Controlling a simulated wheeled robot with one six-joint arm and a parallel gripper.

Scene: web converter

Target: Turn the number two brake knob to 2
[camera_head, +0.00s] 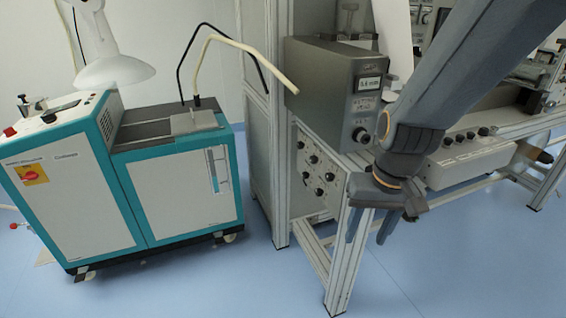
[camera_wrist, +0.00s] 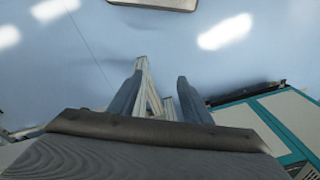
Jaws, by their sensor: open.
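A grey panel (camera_head: 318,172) on the side of the aluminium frame carries several small black knobs. A light control box (camera_head: 470,158) at the right carries another row of dark knobs. I cannot read which knob is the number two brake knob, nor its setting. My gripper (camera_head: 372,228) hangs fingers down in front of the frame, right of the knob panel and apart from it. It is open and empty. In the wrist view my gripper (camera_wrist: 160,80) points at the blue floor and the frame's legs, with no knob visible.
A grey instrument box (camera_head: 325,90) with a small display and a dial sits on the frame above the panel. A teal and white cabinet (camera_head: 185,195) stands at the left, with bent hoses above it. The blue floor (camera_head: 250,285) in front is clear.

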